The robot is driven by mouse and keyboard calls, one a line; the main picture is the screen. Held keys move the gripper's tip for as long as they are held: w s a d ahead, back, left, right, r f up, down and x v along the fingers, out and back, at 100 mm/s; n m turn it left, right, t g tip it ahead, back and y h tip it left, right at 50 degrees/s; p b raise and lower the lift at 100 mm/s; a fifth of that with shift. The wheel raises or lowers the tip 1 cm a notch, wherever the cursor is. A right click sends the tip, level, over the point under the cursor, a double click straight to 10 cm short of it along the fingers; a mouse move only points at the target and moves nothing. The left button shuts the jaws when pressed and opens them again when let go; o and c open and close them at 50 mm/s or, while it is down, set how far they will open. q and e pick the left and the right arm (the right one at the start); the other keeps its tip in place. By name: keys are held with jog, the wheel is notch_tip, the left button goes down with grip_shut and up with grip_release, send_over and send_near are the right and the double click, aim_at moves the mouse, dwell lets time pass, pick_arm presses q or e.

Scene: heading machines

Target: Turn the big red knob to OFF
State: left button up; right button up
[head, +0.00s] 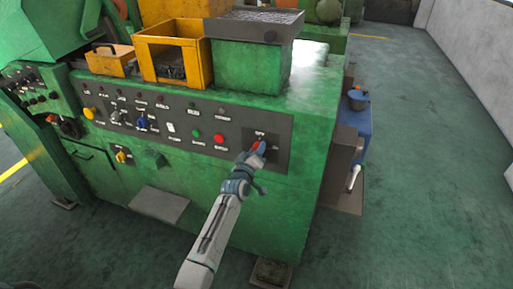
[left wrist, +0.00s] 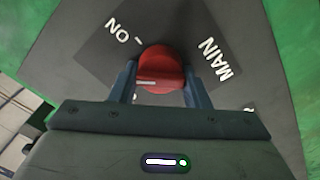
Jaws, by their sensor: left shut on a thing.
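The big red knob (head: 256,146) is on the right part of the dark control panel (head: 230,126) on the green machine. My left gripper (head: 258,152) is at it and partly hides it in the head view. In the left wrist view the red knob (left wrist: 160,70) sits between the two fingers of my left gripper (left wrist: 160,85), which is shut on it. A pale line on the knob points left in that view. The words ON and MAIN show on the plate (left wrist: 185,25) around it; an OFF label cannot be read. My right gripper is not in view.
A small red button (head: 219,138), a green button (head: 196,133) and a blue knob (head: 142,122) are left of the big knob. Yellow bins (head: 172,52) stand on the machine. A blue cabinet (head: 358,122) stands to the right, with open floor beyond.

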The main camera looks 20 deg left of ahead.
pick_arm(q)
jog(key=n, duration=0.2)
jog(key=shift+n+p, duration=0.4)
jog(key=n, duration=0.3)
jog(key=shift+a, duration=0.1)
jog(key=shift+f+n+p, duration=0.15)
jog(key=shift+n+p, duration=0.2)
jog(key=shift+n, duration=1.05)
jog(key=o, duration=1)
jog(key=shift+c, duration=0.2)
